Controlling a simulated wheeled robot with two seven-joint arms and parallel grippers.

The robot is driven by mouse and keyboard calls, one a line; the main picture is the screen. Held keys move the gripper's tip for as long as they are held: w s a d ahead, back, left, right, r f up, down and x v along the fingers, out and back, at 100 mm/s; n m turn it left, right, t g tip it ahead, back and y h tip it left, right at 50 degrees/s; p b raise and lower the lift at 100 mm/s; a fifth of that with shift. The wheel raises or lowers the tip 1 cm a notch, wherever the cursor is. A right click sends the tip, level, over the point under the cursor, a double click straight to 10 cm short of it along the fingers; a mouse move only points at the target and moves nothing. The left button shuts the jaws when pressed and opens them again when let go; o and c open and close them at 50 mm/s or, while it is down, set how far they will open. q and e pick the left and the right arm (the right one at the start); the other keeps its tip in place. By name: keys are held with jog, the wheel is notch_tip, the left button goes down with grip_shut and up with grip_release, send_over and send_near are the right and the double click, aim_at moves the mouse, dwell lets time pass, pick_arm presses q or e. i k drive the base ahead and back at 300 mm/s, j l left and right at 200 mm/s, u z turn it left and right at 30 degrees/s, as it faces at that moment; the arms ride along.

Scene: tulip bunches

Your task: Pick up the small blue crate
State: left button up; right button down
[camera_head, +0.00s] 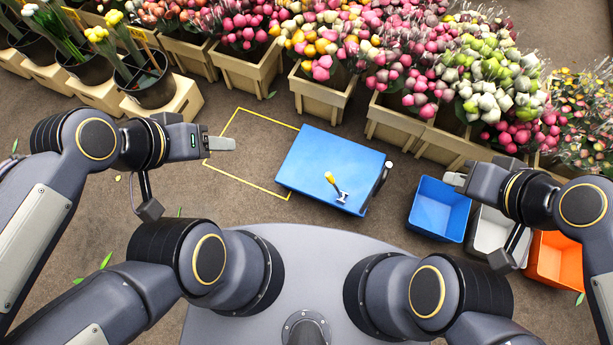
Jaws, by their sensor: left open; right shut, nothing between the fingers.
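The small blue crate (437,212) stands on the brown floor right of centre, open at the top, and looks empty. My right gripper (456,180) is shut and empty. In the picture its fingertips overlap the crate's upper right rim; I cannot tell how high they are above it or whether they touch. My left gripper (222,143) is open and empty, out to the left over the floor, well away from the crate.
A white crate (489,231) and an orange crate (560,262) stand right of the blue one. A blue-topped stand (325,153) carries a yellow-handled tool (336,186). Wooden boxes of tulips (415,75) line the back. A yellow outline (237,178) marks free floor.

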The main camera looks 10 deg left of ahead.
aim_at(439, 213)
jog(key=z, duration=1.55)
jog(key=i+l, duration=0.65)
jog(key=i+l+u, duration=0.1)
jog(key=u, duration=0.3)
jog(key=l+u, duration=0.2)
jog(key=u, duration=0.2)
jog(key=i+l+u, duration=0.1)
jog(key=u, duration=0.3)
jog(key=l+u, duration=0.25)
jog(key=u, duration=0.65)
